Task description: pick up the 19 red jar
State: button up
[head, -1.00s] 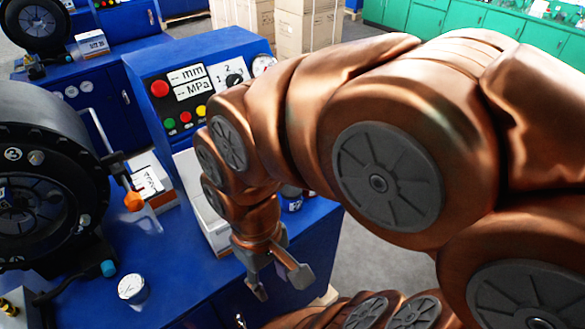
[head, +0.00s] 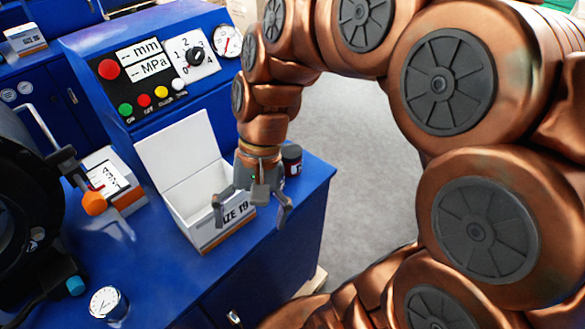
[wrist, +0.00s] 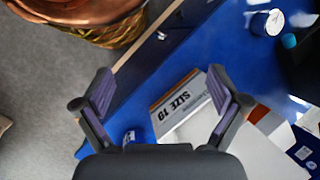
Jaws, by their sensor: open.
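A small jar (head: 292,160) with a dark lid and a red and white label stands on the blue bench top, just right of and behind my gripper. Its number is too small to read. In the wrist view the open fingers (wrist: 162,92) spread over the bench edge, with the box (wrist: 182,105) beyond. A small blue-labelled thing (wrist: 129,137) shows partly behind the left finger; I cannot tell which jar it is.
The box's white lid (head: 178,146) stands open behind it. A control panel (head: 150,70) rises at the back. A black machine (head: 25,200), a smaller box (head: 112,180) and a round gauge (head: 108,303) are on the left. The bench ends at the right; grey floor lies beyond.

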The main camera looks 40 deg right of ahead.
aim_at(290, 156)
jog(key=w+d+f+m+t+y+b, duration=0.1)
jog(key=w+d+f+m+y+b, duration=0.25)
jog(key=w, duration=0.35)
jog(key=w+d+f+m+t+y+b, duration=0.2)
jog(key=w+d+m+b, duration=0.3)
jog(key=w, duration=0.2)
jog(key=w+d+f+m+b, duration=0.1)
jog(key=d, duration=0.2)
jog(key=w+d+f+m+t+y+b, duration=0.1)
jog(key=w+d+m, duration=0.1)
jog(key=d, duration=0.1)
jog(key=w+d+f+m+t+y+b, duration=0.1)
jog(key=d+m+b, duration=0.1)
jog(key=d, duration=0.1)
jog(key=shift+w+d, duration=0.2)
jog(key=shift+d, duration=0.2)
jog(key=d+f+m+t+b, duration=0.1)
jog(key=d, duration=0.2)
jog(key=d+f+m+t+b, duration=0.1)
jog(key=d+m, duration=0.1)
jog(key=d, duration=0.2)
jog(key=d+f+m+t+b, duration=0.1)
jog(key=d+f+m, duration=0.1)
jog(key=d, duration=0.2)
jog(key=shift+w+t+y, duration=0.25)
jog(key=shift+t, duration=0.05)
jog(key=shift+x, duration=3.75)
jog(key=shift+d+f, duration=0.1)
jog(key=shift+f, duration=0.05)
jog(key=c, duration=1.9)
